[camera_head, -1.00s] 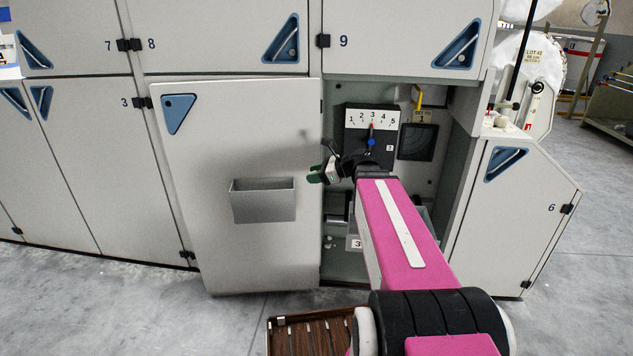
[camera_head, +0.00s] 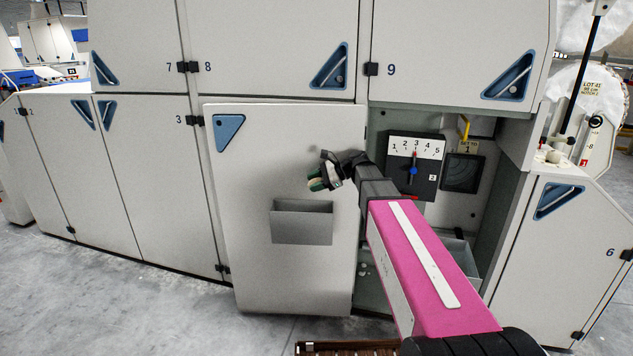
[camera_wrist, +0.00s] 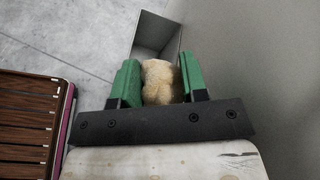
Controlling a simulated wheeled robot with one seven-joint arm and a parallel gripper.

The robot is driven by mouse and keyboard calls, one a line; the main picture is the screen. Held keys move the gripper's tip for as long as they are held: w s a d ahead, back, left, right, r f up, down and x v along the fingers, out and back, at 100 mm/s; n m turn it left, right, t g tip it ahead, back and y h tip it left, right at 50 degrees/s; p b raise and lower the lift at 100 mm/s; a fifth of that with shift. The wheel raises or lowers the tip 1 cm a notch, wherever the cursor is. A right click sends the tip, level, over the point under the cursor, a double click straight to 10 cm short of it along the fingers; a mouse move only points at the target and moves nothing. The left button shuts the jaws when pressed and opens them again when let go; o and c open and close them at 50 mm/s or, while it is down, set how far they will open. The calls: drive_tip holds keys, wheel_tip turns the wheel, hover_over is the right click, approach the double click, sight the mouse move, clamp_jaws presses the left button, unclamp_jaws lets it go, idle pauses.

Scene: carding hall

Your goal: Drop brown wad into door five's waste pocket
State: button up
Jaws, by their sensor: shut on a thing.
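A tan-brown wad (camera_wrist: 160,82) sits between the green fingers of my gripper (camera_wrist: 159,64) in the wrist view. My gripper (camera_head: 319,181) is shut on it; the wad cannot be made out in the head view. A grey open-topped waste pocket (camera_head: 301,224) is fixed to the swung-open door (camera_head: 262,160). No number is readable on this door. The gripper is above the pocket, near its right half. In the wrist view, the pocket's open mouth (camera_wrist: 148,50) shows just beyond the wad, which looks apart from it.
Right of the door is an open bay with a dial panel (camera_head: 413,165) numbered 1 to 5 and a dark gauge (camera_head: 462,173). Closed doors surround it, including door 6 (camera_head: 560,240). A brown slatted surface (camera_wrist: 28,115) lies at the left in the wrist view.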

drive_tip(key=shift+f, duration=2.65)
drive_tip(key=o, duration=1)
drive_tip(key=v, duration=1.1)
